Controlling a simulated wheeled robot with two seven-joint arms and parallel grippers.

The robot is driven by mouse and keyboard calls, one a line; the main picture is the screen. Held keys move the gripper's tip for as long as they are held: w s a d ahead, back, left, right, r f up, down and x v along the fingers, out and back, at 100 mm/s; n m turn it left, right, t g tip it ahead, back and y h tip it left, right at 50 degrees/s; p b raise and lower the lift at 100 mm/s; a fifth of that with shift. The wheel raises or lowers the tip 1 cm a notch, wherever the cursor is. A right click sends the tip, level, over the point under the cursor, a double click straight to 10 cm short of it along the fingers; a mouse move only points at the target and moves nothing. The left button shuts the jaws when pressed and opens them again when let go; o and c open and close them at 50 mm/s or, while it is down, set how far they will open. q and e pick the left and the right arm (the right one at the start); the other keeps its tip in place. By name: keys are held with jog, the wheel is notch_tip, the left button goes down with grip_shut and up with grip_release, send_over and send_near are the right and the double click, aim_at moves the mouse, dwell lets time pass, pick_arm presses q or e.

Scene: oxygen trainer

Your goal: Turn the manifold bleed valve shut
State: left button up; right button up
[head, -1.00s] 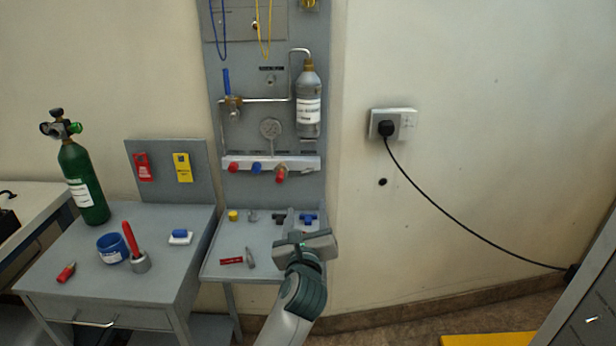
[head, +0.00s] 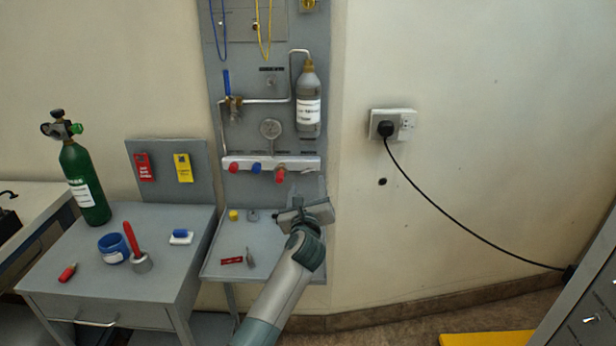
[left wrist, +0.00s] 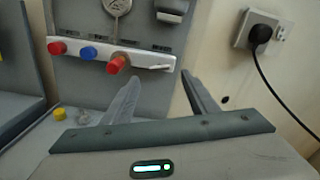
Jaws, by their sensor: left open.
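The white manifold bar (head: 240,163) is on the grey wall panel, with a red knob (head: 233,167), a blue knob (head: 256,168) and a larger red-capped knob (head: 280,175). The left wrist view shows the bar (left wrist: 105,54) and, at its right end, a small pale lever (left wrist: 152,67) lying roughly along it. I cannot tell for certain which fitting is the bleed valve. My left gripper (head: 308,187) is open and empty, just below the bar's right end. In the left wrist view its fingers (left wrist: 160,78) point up towards that end, apart from the lever.
A pressure gauge (head: 270,129) and a grey bottle (head: 308,105) are above the bar. A shelf (head: 225,269) below holds a yellow cap (head: 233,215) and small parts. A green cylinder (head: 83,185) stands on the left table.

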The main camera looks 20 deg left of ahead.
aim_at(308, 173)
pick_arm(q)
jog(key=shift+x, duration=3.05)
jog(key=c, duration=1.1)
